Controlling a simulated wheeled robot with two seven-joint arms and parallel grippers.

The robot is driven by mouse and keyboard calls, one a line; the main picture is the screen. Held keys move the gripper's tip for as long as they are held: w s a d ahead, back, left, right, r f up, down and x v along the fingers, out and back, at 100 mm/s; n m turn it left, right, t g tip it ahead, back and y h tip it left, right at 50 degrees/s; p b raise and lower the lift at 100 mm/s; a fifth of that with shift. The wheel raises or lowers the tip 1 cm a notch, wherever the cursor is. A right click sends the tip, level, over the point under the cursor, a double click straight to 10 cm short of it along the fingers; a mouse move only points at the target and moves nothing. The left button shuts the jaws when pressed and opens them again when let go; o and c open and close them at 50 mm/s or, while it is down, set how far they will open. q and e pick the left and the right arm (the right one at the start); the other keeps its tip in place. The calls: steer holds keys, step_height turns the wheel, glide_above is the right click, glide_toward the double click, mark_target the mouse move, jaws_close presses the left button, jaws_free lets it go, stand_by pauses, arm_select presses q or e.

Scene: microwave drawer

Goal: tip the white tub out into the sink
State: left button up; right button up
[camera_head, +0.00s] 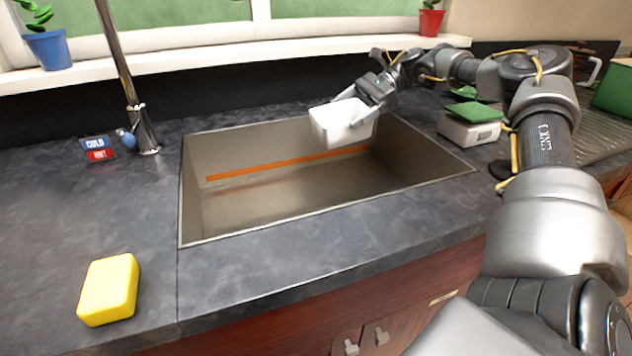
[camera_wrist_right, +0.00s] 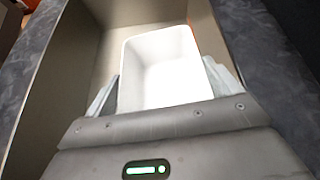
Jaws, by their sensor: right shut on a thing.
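The white tub (camera_head: 342,123) is held above the back right part of the sink (camera_head: 230,212). It looks slightly tilted in the head view. My right gripper (camera_head: 362,98) is shut on the tub at its right end. In the right wrist view the tub (camera_wrist_right: 165,68) sits between the two fingers, and its inside looks white and empty. The sink walls (camera_wrist_right: 65,75) show around and below it. My left gripper is not in view.
The faucet (camera_head: 143,128) stands left of the sink, beside a cold/hot label (camera_head: 97,148). A yellow sponge (camera_head: 109,289) lies front left. A white box with a green top (camera_head: 470,128) is right of the sink. Potted plants (camera_head: 48,48) stand on the sill. The left counter is mostly clear.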

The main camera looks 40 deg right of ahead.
steer(key=shift+d+f, duration=0.2)
steer(key=shift+f, duration=0.05)
steer(key=shift+r, duration=0.45)
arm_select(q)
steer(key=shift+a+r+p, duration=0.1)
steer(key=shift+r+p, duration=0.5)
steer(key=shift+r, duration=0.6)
arm_select(e)
steer(key=shift+r, duration=1.75)
